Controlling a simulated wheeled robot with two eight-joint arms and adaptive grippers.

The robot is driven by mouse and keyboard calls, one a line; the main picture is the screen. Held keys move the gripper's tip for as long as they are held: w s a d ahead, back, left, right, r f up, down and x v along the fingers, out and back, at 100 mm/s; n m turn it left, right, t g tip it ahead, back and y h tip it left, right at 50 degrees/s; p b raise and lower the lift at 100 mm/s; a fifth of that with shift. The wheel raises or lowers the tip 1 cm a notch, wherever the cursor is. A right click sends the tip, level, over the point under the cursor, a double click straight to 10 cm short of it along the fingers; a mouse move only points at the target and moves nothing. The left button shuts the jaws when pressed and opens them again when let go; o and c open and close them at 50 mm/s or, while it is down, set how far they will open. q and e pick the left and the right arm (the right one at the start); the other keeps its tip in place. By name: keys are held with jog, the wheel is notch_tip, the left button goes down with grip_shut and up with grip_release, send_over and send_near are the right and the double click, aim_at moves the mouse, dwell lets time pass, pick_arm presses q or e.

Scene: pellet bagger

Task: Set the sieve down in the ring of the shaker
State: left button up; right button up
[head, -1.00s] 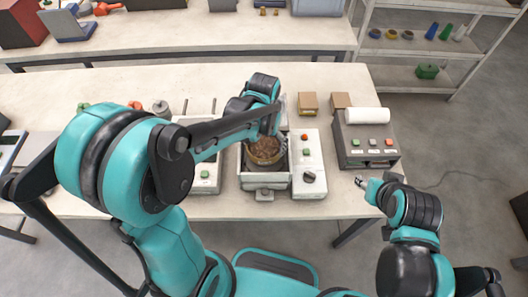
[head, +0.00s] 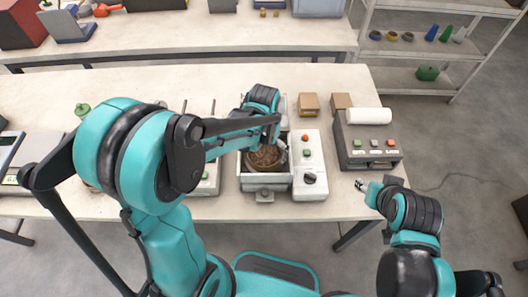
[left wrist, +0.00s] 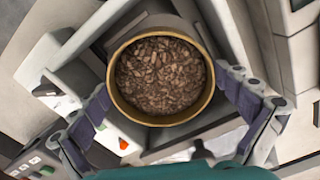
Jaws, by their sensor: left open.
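The sieve (head: 264,160) is a round pan with a brass-coloured rim, full of brown pellets. It sits level inside the white frame of the shaker (head: 265,185) at the middle of the table. In the left wrist view the sieve (left wrist: 160,118) fills the centre. My left gripper (left wrist: 163,88) is open, with one finger on each side of the sieve and small gaps to its rim. The shaker's ring is hidden under the sieve, so its seating cannot be checked.
A control box (head: 310,165) with buttons and a dark knob stands right of the shaker. A grey machine (head: 368,150) with a white roll is further right. Two brown boxes (head: 309,104) stand behind.

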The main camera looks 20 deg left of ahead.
aim_at(264, 158)
pick_arm(q)
jog(key=shift+r+p, duration=0.3)
jog(key=shift+r, duration=0.25)
notch_tip(264, 158, up, 11)
jog(key=p, duration=0.3)
jog(key=s+a+r+t, duration=0.1)
jog(key=s+a+t, duration=0.1)
jog(key=s, duration=0.3)
jog(key=s+a+r+n+t, duration=0.1)
jog(key=s+a+r+t, duration=0.1)
jog(key=s+t, duration=0.3)
jog(key=shift+a+r, duration=0.3)
jog(key=shift+w, duration=0.1)
notch_tip(264, 158, down, 8)
jog(key=b, duration=0.7)
jog(key=shift+b, duration=0.4)
jog(key=shift+r, duration=0.3)
